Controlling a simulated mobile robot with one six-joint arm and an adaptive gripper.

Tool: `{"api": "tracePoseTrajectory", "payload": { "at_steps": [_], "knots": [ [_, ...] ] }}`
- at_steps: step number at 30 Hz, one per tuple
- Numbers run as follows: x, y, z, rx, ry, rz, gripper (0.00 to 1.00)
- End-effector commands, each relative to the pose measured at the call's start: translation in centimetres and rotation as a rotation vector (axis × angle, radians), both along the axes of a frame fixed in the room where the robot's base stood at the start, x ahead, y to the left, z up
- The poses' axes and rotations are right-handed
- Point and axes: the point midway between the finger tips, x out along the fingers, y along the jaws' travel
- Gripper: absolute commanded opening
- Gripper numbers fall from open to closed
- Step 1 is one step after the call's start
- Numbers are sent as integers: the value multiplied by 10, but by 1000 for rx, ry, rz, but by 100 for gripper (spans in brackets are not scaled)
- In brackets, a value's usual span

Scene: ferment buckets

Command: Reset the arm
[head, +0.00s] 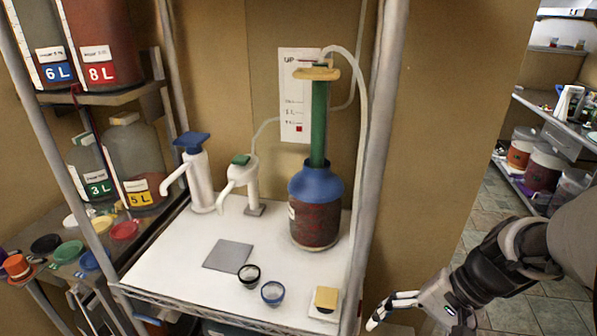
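My arm reaches in from the right edge in the head view. My gripper (381,311) hangs low, right of the white shelf (180,265) and its front right post. Its fingers point left and look spread apart, with nothing seen between them. It is apart from everything on the shelf. On the shelf stands a bottle of dark red contents with a blue shoulder (316,186) and a tall green neck. Two white pump dispensers stand to its left, one with a blue top (200,180) and one with a green top (243,187).
A grey square pad (228,255), a black-rimmed cup (249,275), a blue-rimmed cup (272,293) and a yellow block (326,298) lie near the shelf front. Labelled jars (138,165) and coloured lids fill the left rack. More shelving with buckets (543,168) stands far right beyond open tiled floor.

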Motion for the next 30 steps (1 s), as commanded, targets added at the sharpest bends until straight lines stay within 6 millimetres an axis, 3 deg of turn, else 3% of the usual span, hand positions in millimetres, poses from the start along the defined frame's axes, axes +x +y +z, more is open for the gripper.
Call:
{"api": "tracePoseTrajectory", "payload": {
  "at_steps": [1,6,13,21,30],
  "knots": [
    [-9,11,14,-68,-44,68,76],
    [-39,30,44,-276,-185,258,76],
    [-73,41,74,-516,-413,460,76],
    [-88,42,88,-639,-568,554,76],
    [-89,41,88,-646,-574,559,76]
  ]
}}
